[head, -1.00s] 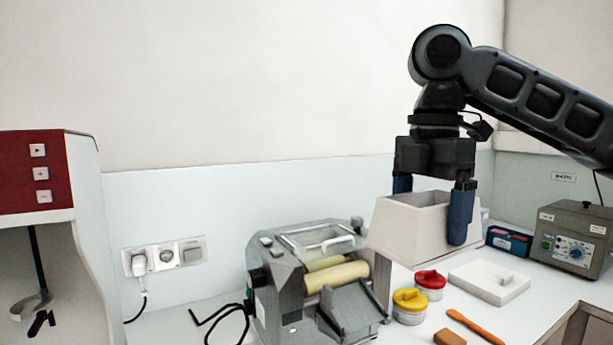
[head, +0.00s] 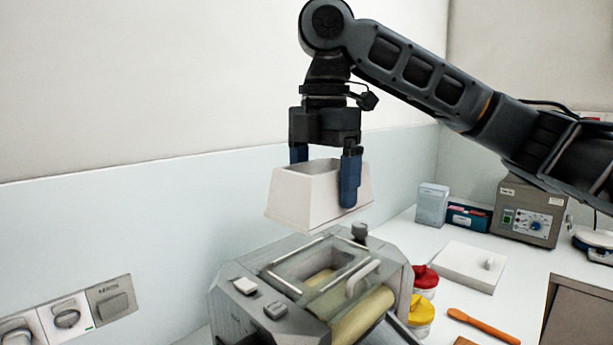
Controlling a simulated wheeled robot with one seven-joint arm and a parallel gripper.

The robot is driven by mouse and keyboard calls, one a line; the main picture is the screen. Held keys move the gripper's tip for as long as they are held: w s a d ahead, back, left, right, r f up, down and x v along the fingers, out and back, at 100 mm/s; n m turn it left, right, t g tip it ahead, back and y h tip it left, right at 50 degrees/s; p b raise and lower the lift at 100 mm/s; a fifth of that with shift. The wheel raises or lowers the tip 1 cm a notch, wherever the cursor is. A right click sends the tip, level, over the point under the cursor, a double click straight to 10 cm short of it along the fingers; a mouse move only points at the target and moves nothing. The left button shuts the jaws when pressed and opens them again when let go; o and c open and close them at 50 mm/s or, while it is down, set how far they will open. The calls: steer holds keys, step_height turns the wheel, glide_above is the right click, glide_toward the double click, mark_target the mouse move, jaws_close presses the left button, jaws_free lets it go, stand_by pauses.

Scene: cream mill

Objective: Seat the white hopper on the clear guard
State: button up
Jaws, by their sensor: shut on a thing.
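The white hopper (head: 308,204) is an open-topped, tapering box, held upright in the air. My gripper (head: 325,178) is shut on it, with one blue finger over its right side and the other at its back left. The clear guard (head: 298,268) lies on top of the grey mill, below the hopper, with a rectangular opening and a handle. The hopper is above the guard's back part in the picture, and a gap seems to lie between them. The mill's pale roller (head: 362,318) shows in front of the guard.
Jars with a red lid (head: 425,279) and a yellow lid (head: 420,312) stand close right of the mill. A white lid plate (head: 470,265), an orange spatula (head: 482,325) and a grey control box (head: 530,212) are further right. Wall sockets (head: 68,316) are at the left.

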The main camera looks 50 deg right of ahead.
steer(key=shift+s+f+b, duration=0.1)
steer(key=shift+f+b, duration=2.6)
steer(key=shift+b, duration=0.25)
steer(key=shift+f, duration=0.95)
steer(key=shift+p, duration=0.75)
steer(key=shift+f+p, duration=0.4)
steer(key=shift+f, duration=0.35)
stand_by(0.4)
steer(key=o, duration=0.9)
step_height(320, 180, up, 8)
steer(key=shift+f, duration=0.1)
stand_by(0.4)
